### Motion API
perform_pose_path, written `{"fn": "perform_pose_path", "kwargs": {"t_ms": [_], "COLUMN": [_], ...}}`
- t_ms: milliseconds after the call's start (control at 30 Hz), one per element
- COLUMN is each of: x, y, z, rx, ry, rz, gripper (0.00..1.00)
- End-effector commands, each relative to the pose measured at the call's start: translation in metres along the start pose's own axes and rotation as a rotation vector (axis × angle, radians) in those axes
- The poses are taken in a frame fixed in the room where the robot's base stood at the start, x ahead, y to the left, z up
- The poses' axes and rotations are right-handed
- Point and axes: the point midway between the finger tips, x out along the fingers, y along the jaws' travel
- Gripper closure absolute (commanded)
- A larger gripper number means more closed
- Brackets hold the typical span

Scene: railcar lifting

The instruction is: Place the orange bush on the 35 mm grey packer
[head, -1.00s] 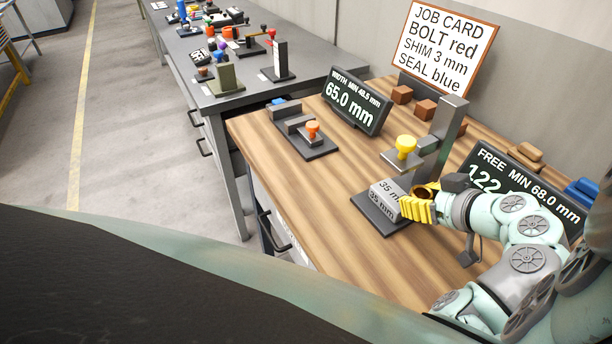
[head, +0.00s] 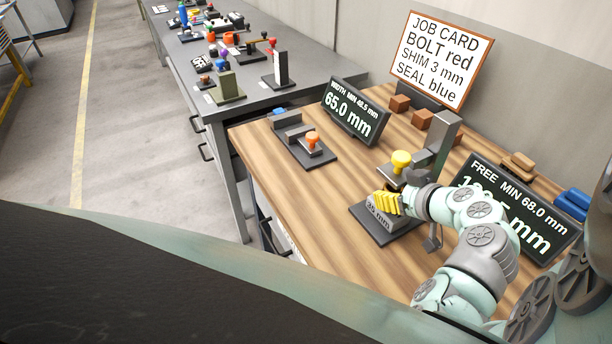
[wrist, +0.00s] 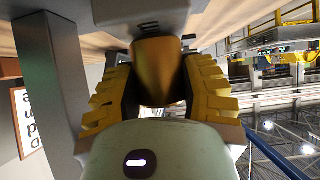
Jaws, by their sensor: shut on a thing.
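My gripper (head: 388,203) has yellow ribbed fingers and is shut on the orange bush (wrist: 158,70). The wrist view shows the bush as an orange-brown cylinder between the two fingers (wrist: 158,85); in the head view the gripper hides it. The 35 mm grey packer (head: 378,218) sits on a dark base plate (head: 372,236) at the foot of a grey upright gauge (head: 440,145). My gripper is at the packer's top, covering part of it. I cannot tell whether the bush touches the packer. The gauge's yellow knob (head: 401,159) stands just behind the gripper.
The FREE display (head: 515,207) stands close to the right of my arm. The WIDTH display (head: 355,110) and a smaller gauge with an orange knob (head: 312,138) stand left. Brown blocks (head: 421,118) lie behind, blue pieces (head: 571,203) at right. The wooden bench's front left is clear.

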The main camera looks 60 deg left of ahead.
Motion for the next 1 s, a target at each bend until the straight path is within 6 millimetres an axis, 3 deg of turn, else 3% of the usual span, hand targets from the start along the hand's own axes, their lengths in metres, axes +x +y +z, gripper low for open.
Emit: {"fn": "perform_pose_path", "kwargs": {"t_ms": [167,200,400,800,1000], "x": [0.002,0.001,0.001,-0.003,-0.022], "y": [0.001,0.001,0.001,0.001,0.002], "z": [0.003,0.002,0.002,0.0,0.002], "rx": [0.001,0.001,0.001,0.002,0.003], "ry": [0.003,0.001,0.0,0.001,0.002], "rz": [0.003,0.003,0.003,0.004,0.007], "gripper": [1.0,0.53,0.32,0.31,0.31]}}
